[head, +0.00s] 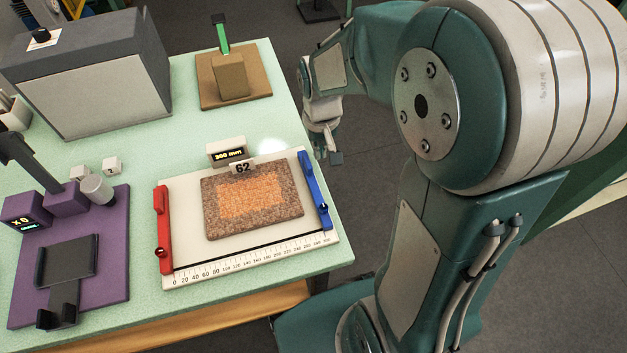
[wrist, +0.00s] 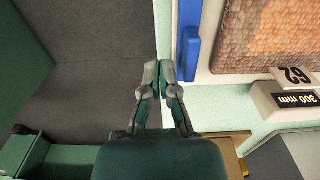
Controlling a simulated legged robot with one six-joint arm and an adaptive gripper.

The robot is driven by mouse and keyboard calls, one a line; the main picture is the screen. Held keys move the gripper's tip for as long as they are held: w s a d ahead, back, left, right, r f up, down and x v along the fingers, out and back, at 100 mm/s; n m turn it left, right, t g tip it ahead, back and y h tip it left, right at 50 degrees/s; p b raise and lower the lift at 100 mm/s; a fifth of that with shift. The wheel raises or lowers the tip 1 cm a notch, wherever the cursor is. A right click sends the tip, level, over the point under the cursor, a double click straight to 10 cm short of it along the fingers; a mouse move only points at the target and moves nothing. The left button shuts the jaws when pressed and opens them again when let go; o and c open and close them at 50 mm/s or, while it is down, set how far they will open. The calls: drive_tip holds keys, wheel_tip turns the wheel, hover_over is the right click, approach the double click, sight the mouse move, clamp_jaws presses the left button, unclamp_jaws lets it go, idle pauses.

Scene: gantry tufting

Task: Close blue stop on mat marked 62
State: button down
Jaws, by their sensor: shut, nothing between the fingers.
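The blue stop (head: 315,190) is a long bar at the right edge of the white measuring board (head: 190,258). A gap of bare board lies between it and the mat. The brown and orange mat (head: 212,222) lies on the board, with a tag marked 62 (head: 243,168) at its far edge. My gripper (head: 333,160) is shut and empty, off the table's right edge beside the blue stop's far end. In the wrist view, my gripper (wrist: 159,68) points along the table edge, and the blue stop (wrist: 190,60) is just right of the fingertips, apart from them.
A red stop (head: 162,228) stands at the board's left edge, apart from the mat. A display reading 300 mm (head: 228,153) is behind the board. A purple stand (head: 115,260), grey box (head: 95,85) and brown block (head: 231,75) stand on the green table (head: 170,150). Open floor lies right.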

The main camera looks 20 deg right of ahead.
drive_tip(key=shift+f, duration=0.2)
drive_tip(key=shift+f, duration=1.05)
